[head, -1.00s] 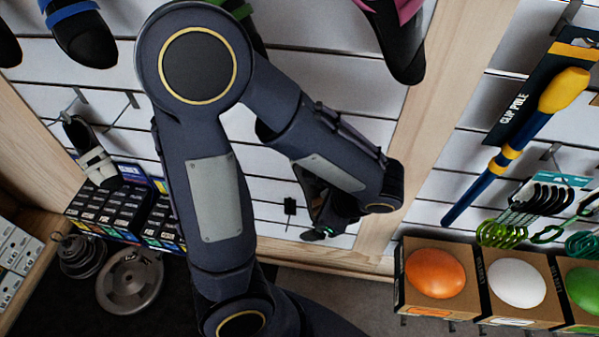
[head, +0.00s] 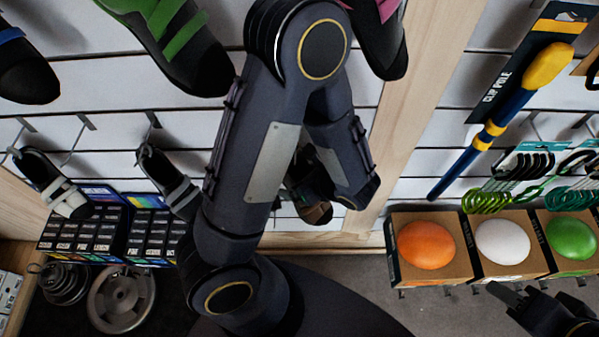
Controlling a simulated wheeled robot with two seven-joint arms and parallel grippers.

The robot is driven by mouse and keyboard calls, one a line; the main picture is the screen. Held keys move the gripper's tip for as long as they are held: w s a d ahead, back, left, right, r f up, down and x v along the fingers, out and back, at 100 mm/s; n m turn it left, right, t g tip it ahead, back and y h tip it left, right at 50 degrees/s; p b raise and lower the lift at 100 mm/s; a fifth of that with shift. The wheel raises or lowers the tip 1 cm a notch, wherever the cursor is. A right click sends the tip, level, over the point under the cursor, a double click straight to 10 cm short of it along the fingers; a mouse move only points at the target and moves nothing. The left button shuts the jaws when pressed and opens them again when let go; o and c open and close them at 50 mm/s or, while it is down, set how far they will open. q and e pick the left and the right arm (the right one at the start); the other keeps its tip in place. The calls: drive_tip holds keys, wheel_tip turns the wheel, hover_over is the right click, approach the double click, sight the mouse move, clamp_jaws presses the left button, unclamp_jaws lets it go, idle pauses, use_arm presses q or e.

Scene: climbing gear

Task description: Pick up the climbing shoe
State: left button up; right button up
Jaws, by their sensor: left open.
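Several climbing shoes hang on the white slatted wall. A black shoe with green straps (head: 178,45) is at upper left, one with a blue strap (head: 25,72) at the far left, and one with pink (head: 378,40) at top centre. Lower down hang a black shoe with pale straps (head: 52,182) and one with a grey strap (head: 170,182). My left gripper (head: 308,190) is open near the wall, partly hidden behind my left arm. A small dark and brown thing (head: 319,213) shows beside it; I cannot tell what it is. My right gripper (head: 520,300) is at lower right, away from the shoes.
Small boxes (head: 90,230) stand below the low shoes, with metal discs (head: 122,298) beneath. A wooden post (head: 425,110) divides the wall. Right of it are a clip pole (head: 510,115), green-and-black gear (head: 515,182), and boxes holding orange (head: 427,245), white and green egg-shaped things.

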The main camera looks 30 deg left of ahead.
use_arm(q)
drive_tip(key=shift+w+a+f, duration=0.2)
drive_tip(key=shift+w, duration=0.05)
drive_tip(key=shift+c, duration=0.9)
drive_tip(key=shift+s, duration=0.1)
drive_tip(key=c, duration=1)
drive_tip(key=shift+c, duration=0.2)
drive_tip(key=shift+s+r, duration=0.1)
drive_tip(key=shift+r, duration=0.2)
